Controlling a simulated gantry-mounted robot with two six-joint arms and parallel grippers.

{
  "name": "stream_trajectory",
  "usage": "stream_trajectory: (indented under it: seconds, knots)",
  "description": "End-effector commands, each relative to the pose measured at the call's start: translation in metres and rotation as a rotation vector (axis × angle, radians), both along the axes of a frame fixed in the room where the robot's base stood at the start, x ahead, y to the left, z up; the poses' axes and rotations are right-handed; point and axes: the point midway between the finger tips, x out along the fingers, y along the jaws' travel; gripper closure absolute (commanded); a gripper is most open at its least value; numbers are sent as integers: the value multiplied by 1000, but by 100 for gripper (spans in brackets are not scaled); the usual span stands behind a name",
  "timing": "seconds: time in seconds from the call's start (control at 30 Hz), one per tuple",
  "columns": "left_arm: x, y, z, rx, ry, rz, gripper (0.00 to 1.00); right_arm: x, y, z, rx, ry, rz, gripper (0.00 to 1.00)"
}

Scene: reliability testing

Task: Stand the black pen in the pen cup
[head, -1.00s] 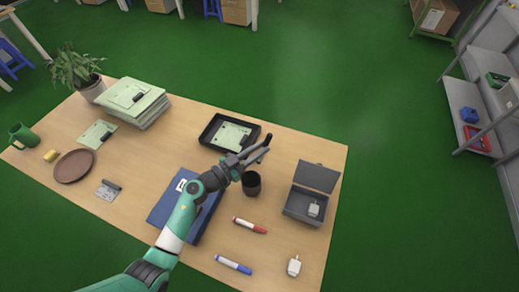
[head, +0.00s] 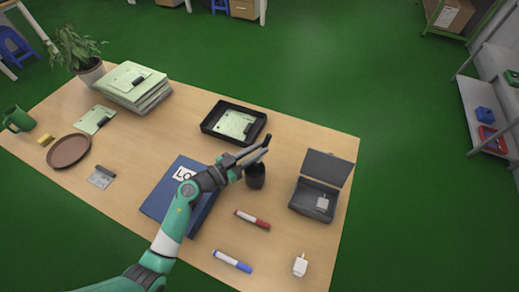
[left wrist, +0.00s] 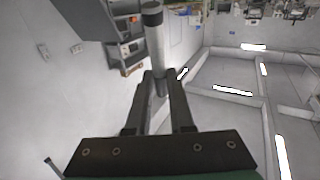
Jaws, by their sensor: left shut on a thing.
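My left gripper (head: 250,156) is shut on the black pen (head: 266,142), whose dark end shows at the fingertips in the head view. In the left wrist view the pen (left wrist: 156,42) is a grey-looking cylinder with a black end, sticking out from between the fingers (left wrist: 160,85). The dark pen cup (head: 255,178) stands on the table just below the fingers in the picture. The fingers cover part of its rim, so I cannot tell whether the pen touches the cup. My right gripper is in neither view.
A black tray (head: 206,129) with a green board lies behind the cup. An open grey box (head: 303,202) stands to its right. A red marker (head: 252,219), a blue marker (head: 232,261) and a white plug (head: 300,265) lie in front. A blue binder (head: 150,207) lies under my arm.

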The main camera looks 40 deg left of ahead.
Motion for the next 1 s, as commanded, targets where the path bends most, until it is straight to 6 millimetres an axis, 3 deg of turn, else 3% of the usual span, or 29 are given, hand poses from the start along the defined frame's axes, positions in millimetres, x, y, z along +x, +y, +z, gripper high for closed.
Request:
stream_trajectory:
  seconds: [0.03, 0.5, 0.97, 1.0]
  knots:
    - [-2, 0, -9, 0, 0, 0, 100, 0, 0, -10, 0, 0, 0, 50]
    - [-17, 3, -43, -1, 1, 1, 100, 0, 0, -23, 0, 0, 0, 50]
    - [-20, 3, -49, 0, 0, 0, 100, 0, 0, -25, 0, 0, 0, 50]
    - [-20, 3, -49, 0, 0, 0, 76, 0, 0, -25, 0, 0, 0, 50]
